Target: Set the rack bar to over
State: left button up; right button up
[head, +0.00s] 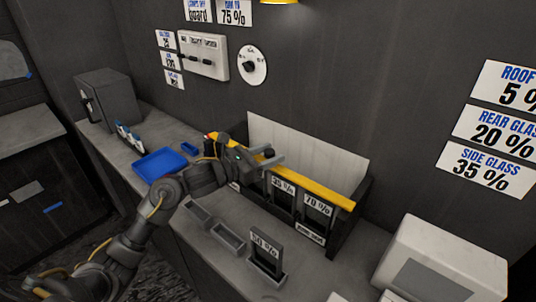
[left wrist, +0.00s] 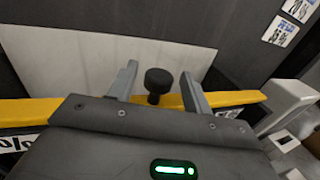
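The yellow rack bar (head: 318,194) runs along the top front edge of the dark rack (head: 344,232), across the labelled dark sheets standing in it. The bar also shows in the left wrist view (left wrist: 238,98). A black round knob (left wrist: 158,80) stands up from the bar. My left gripper (left wrist: 157,82) is over the bar with its two fingers apart, one on each side of the knob. I see gaps between the knob and both fingers. In the head view my left gripper (head: 274,160) and arm hide the bar's left part. My right gripper is not in view.
A white panel (head: 300,145) stands behind the rack. A labelled dark sheet (head: 266,247) stands in a holder in front, beside empty grey trays (head: 227,236). A blue tray (head: 160,164) lies left; a white machine (head: 440,262) stands right.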

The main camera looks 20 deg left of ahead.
pick_arm(q)
jog(key=shift+w, duration=0.1)
jog(key=shift+s+a+f, duration=0.15)
jog(key=shift+s+a, duration=0.05)
jog(key=shift+s, duration=0.05)
jog(key=b+v, duration=0.4)
jog(key=v, duration=0.6)
jog(key=shift+s, duration=0.15)
